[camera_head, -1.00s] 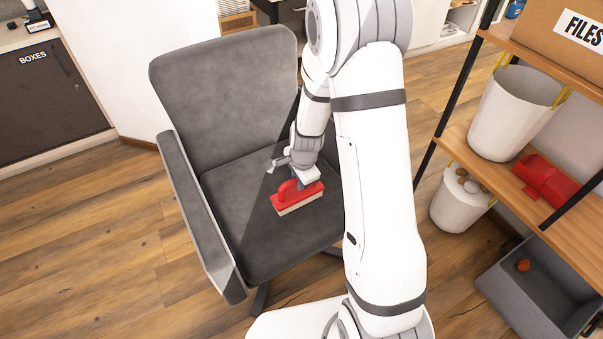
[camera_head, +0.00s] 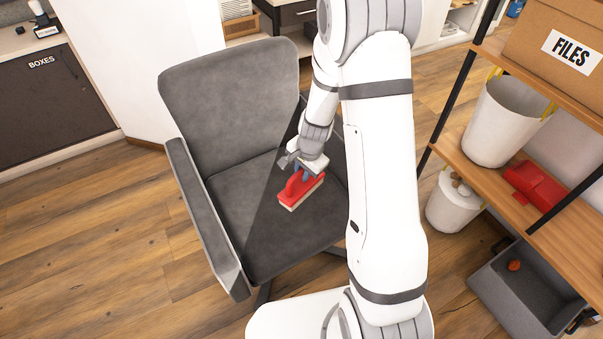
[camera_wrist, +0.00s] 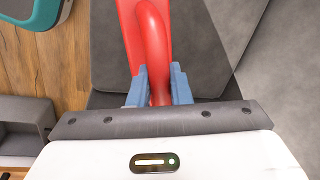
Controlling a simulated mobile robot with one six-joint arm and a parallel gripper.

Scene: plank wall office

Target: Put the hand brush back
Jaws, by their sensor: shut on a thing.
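The hand brush (camera_head: 299,192) is red with a pale bristle strip along its lower edge. It is at the seat of the grey office chair (camera_head: 225,195); I cannot tell whether its bristles touch the seat or hang just above it. My gripper (camera_head: 305,171) is above the brush and shut on its handle. In the wrist view the blue fingers of my gripper (camera_wrist: 160,85) stand on both sides of the red handle of the brush (camera_wrist: 152,35). A red dustpan (camera_head: 545,185) lies on the wooden shelf (camera_head: 475,165) at the right.
A white bucket (camera_head: 497,125) stands on the shelf beside the dustpan. A FILES box (camera_head: 548,45) is on the board above. The chair armrest (camera_head: 205,215) rises left of the seat. Floor at left is clear.

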